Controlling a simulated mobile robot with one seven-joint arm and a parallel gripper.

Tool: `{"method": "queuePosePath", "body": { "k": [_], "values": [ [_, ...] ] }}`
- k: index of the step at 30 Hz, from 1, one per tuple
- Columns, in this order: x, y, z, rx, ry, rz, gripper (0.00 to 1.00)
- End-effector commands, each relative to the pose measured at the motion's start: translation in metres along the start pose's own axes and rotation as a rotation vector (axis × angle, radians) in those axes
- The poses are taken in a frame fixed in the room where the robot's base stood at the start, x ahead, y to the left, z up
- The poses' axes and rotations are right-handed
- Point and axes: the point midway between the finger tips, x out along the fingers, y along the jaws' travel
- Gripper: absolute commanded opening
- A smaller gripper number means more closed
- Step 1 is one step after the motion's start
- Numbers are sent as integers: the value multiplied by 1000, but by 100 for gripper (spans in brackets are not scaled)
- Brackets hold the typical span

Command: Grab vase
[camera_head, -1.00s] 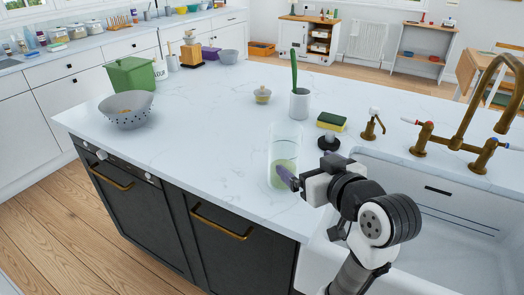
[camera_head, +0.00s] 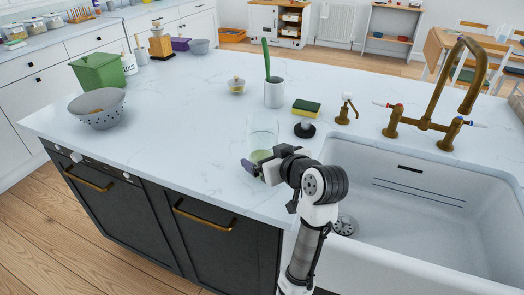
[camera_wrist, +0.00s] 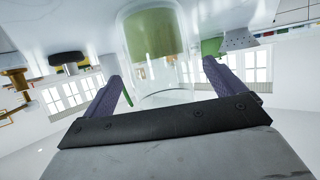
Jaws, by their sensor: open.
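The vase is a clear glass cylinder (camera_head: 263,136) with green content in its lower part. It stands upright on the white counter (camera_head: 185,140), left of the sink. My gripper (camera_head: 252,168) is at its near side and covers part of its base in the head view. In the wrist view, which is upside down, the vase (camera_wrist: 155,45) shows between the two purple fingers of my gripper (camera_wrist: 161,74). The fingers are apart with nothing gripped. I cannot tell how far they reach along the glass.
A white pot (camera_head: 274,93) with a green utensil stands behind the vase. A sponge (camera_head: 306,107), a soap pump (camera_head: 346,109) and a brass tap (camera_head: 440,125) line the sink (camera_head: 420,195) at right. A grey colander (camera_head: 97,108) is at left. The counter between is clear.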

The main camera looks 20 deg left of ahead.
Motion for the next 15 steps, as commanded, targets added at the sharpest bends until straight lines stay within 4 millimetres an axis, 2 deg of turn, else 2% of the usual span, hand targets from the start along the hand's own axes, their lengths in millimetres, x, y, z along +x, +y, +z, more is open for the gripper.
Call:
{"method": "queuePosePath", "body": {
  "k": [3, 6, 14, 15],
  "values": [
    [18, -1, -1, 1, -2, -3, 95],
    [28, 0, 0, -1, -1, -1, 95],
    [31, 0, 1, -2, 0, 2, 95],
    [31, 0, 1, -2, 0, 2, 91]
  ]
}}
